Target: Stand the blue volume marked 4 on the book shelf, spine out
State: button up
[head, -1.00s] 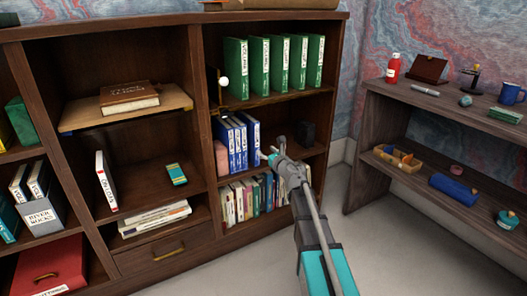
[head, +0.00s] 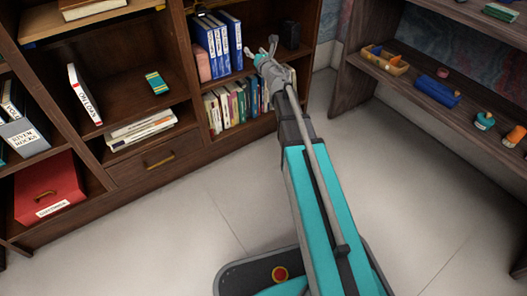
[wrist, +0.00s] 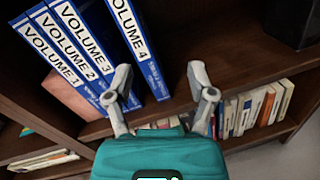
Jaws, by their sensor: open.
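The blue volume marked 4 (wrist: 140,40) stands on a shelf of the bookcase with its spine facing out. It is at the right end of a row of blue volumes and also shows in the head view (head: 234,40). Volume 3 (wrist: 82,35), volume 2 (wrist: 65,50) and volume 1 (wrist: 48,55) are to its left, with a dark gap between 3 and 4. My gripper (wrist: 160,75) is open and empty, in front of volume 4's lower part; it also shows in the head view (head: 262,48). I cannot tell whether a finger touches the book.
A pinkish block (wrist: 75,95) is beside volume 1. A dark object (wrist: 295,22) stands farther right on this shelf, with free room between it and volume 4. Several mixed books (head: 235,103) fill the shelf below. A low side shelf (head: 425,75) stands at the right.

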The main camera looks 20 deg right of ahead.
jog(key=s+d+f+m+g+h, duration=0.4)
jog(key=s+m, duration=0.3)
jog(key=m, duration=0.5)
jog(key=s+d+f+m+g+h, duration=0.2)
jog(key=s+f+m+g+h, duration=0.35)
jog(key=m, duration=0.65)
jog(key=s+a+f+m+g+y, duration=0.2)
jog(key=s+a+f+m+g, duration=0.1)
jog(key=s, duration=0.4)
jog(key=s+a+f+m+g+y, duration=0.2)
jog(key=s+a+f+m, duration=0.1)
jog(key=s, duration=0.4)
jog(key=s+a+f+m+g+y, duration=0.2)
jog(key=s+a+f+m+g, duration=0.1)
jog(key=s+a, duration=0.3)
jog(key=shift+s+f+m+g+y, duration=0.4)
jog(key=shift+s+m, duration=0.1)
jog(key=shift+m, duration=0.3)
